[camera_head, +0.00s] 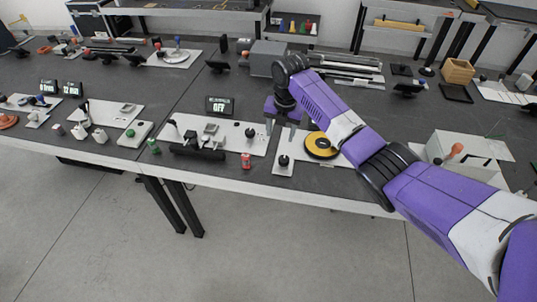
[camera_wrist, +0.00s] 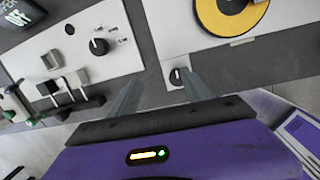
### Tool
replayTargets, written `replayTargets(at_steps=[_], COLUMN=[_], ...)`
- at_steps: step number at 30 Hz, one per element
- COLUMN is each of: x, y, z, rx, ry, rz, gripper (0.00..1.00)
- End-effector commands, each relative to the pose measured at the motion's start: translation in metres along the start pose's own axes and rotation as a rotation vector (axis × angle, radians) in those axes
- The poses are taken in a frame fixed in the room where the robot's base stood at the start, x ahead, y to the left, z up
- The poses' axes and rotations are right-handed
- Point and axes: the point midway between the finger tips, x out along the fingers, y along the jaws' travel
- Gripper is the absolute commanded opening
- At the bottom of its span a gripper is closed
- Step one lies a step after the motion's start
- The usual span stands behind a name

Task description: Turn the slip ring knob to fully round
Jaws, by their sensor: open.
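A white plate (camera_head: 289,171) near the table's front edge carries a yellow ring with a black centre (camera_head: 321,146) and a small black knob (camera_head: 284,160), apparently the slip ring knob. In the wrist view the knob (camera_wrist: 177,76) shows a white pointer mark, and the yellow ring (camera_wrist: 229,14) is cut off by the top edge. My gripper (camera_head: 280,127) is open and empty above the table, fingers pointing down.
Left of the knob is a white panel (camera_head: 222,132) with another black knob (camera_wrist: 99,46) and metal blocks. A display reading OFF (camera_head: 219,106) stands behind it. A red can-like object (camera_head: 245,160) stands at the front edge.

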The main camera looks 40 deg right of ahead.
Motion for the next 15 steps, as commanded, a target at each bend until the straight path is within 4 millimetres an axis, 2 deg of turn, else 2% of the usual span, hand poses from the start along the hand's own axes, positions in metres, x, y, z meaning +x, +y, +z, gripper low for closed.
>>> replayTargets(at_steps=[2, 6, 11, 15], x=[0.004, 0.001, 0.008, 0.026], y=[-0.015, -0.025, -0.025, -0.027], z=[-0.014, -0.025, -0.026, -0.029], rx=[-0.111, -0.251, -0.293, -0.292], ry=[0.069, 0.12, 0.123, 0.123], rz=[-0.05, -0.08, -0.079, -0.08], gripper=[0.57, 0.57, 0.57, 0.57])
